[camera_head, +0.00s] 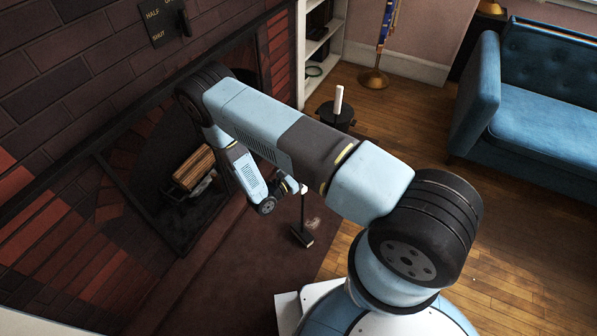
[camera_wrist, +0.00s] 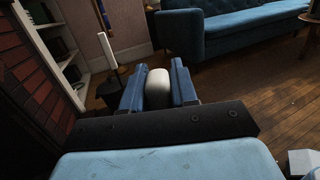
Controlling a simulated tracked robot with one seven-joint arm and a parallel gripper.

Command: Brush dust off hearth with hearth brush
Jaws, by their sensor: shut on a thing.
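My gripper (camera_head: 298,189) is shut on the pale handle of the hearth brush; in the wrist view the rounded white handle end (camera_wrist: 157,88) sits between the two blue fingers. In the head view the brush (camera_head: 303,237) hangs nearly upright below the gripper, its dark head low at the hearth. I cannot tell whether the bristles touch the surface. The hearth (camera_head: 225,275) is a dark reddish slab before the fireplace. A faint pale dust patch (camera_head: 312,222) shows just beside the brush head. My arm hides part of the hearth.
The fireplace holds stacked logs (camera_head: 194,168). A black stand with an upright white piece (camera_head: 339,100) is beyond the hearth. A white bookshelf (camera_head: 318,50), a brass lamp base (camera_head: 373,79) and a blue sofa (camera_head: 545,110) stand farther back. Wooden floor is open at right.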

